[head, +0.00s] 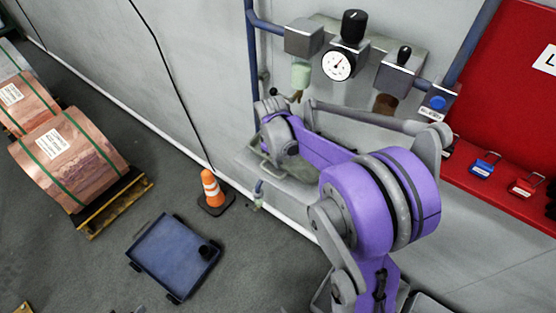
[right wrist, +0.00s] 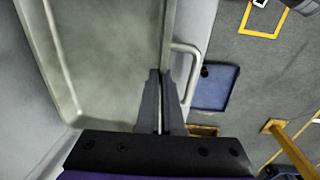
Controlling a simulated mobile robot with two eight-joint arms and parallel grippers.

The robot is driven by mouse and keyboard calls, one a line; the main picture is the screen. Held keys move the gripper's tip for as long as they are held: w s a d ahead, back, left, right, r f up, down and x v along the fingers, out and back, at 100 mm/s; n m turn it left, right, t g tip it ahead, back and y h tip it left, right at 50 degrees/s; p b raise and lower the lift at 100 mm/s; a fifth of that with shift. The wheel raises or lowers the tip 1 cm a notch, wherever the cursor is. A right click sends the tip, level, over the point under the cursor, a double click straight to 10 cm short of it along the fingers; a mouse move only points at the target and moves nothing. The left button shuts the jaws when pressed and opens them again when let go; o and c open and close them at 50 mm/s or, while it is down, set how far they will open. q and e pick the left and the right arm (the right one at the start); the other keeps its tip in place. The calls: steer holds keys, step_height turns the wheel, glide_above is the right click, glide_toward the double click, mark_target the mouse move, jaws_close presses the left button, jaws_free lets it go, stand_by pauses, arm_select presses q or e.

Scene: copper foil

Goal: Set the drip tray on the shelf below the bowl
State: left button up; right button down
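My right gripper (right wrist: 161,75) has its fingers close together on the side wall of the drip tray (right wrist: 110,45), a shallow grey-green pan with a bar handle on its near side. In the head view, my purple right arm hides most of the gripper and tray; a pale shelf-like surface (head: 290,185) shows below the wrist. I cannot tell whether the tray rests on it. A pale green bowl (head: 301,75) hangs from the pipe fittings above. A brown bowl (head: 386,104) hangs further right. My left gripper is out of view.
Copper coils (head: 75,160) stand on a pallet at left. A pressure gauge (head: 338,66) is on the wall; a red board (head: 500,110) with padlocks is at right.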

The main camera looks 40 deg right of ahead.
steer(key=shift+f, duration=0.15)
steer(key=c, duration=1.1)
jaws_free()
steer(key=shift+r, duration=0.35)
step_height(320, 180, up, 11)
steer(key=a, duration=0.1)
steer(key=s+a+f+m+t, duration=0.1)
steer(key=s+a+f, duration=0.1)
steer(key=s+a, duration=0.3)
steer(key=s+a+f+m+t+y, duration=0.1)
steer(key=s+a+f+t, duration=0.1)
steer(key=s+a, duration=0.3)
steer(key=s+a+f+m+t+p, duration=0.1)
steer(key=s+a+f+t, duration=0.1)
steer(key=s+a, duration=0.3)
steer(key=shift+s+a+f, duration=0.25)
steer(key=shift+s+f, duration=0.05)
steer(key=shift+s, duration=0.1)
